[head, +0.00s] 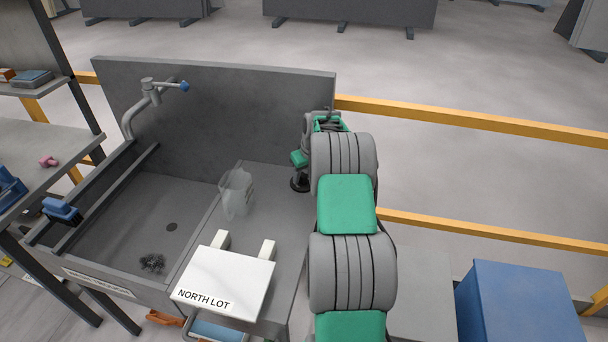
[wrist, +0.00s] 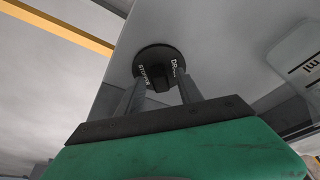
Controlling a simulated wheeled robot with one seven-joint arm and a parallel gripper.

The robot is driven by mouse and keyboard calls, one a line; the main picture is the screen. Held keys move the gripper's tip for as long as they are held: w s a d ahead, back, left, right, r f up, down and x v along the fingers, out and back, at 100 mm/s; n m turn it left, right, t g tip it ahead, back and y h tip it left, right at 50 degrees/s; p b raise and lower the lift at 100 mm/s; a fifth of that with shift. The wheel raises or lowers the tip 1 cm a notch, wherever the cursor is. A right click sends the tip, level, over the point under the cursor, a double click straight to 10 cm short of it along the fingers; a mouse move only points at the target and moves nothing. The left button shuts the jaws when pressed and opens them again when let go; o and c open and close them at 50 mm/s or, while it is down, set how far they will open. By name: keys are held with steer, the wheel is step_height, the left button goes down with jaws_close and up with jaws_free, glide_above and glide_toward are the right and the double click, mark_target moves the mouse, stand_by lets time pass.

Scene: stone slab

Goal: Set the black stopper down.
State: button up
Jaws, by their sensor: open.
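The black stopper (wrist: 158,66) is a round disc with white lettering and a small raised grip, seen in the wrist view just past my fingertips. In the head view the stopper (head: 299,183) rests on the grey slab right of the sink, below my gripper. My gripper (wrist: 160,92) is open, with one finger on each side of the stopper's raised grip. I cannot tell whether the fingers touch it. My arm hides part of the slab to the right in the head view.
A clear pitcher (head: 236,192) stands left of the stopper. The sink (head: 130,215) with a faucet (head: 153,95) is at left. A grey back panel (head: 220,110) rises behind.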

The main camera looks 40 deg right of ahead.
steer(key=b+v, duration=0.2)
steer(key=v, duration=1)
steer(key=s+a+r, duration=0.2)
steer(key=a+r, duration=0.4)
steer(key=a, duration=0.6)
steer(key=s+a+r, duration=0.1)
steer(key=s+a, duration=1.1)
steer(key=a, duration=0.2)
steer(key=s+a+f, duration=0.3)
steer(key=s+a, duration=0.3)
steer(key=s, duration=0.4)
steer(key=shift+f+n, duration=0.3)
steer(key=shift+n, duration=0.1)
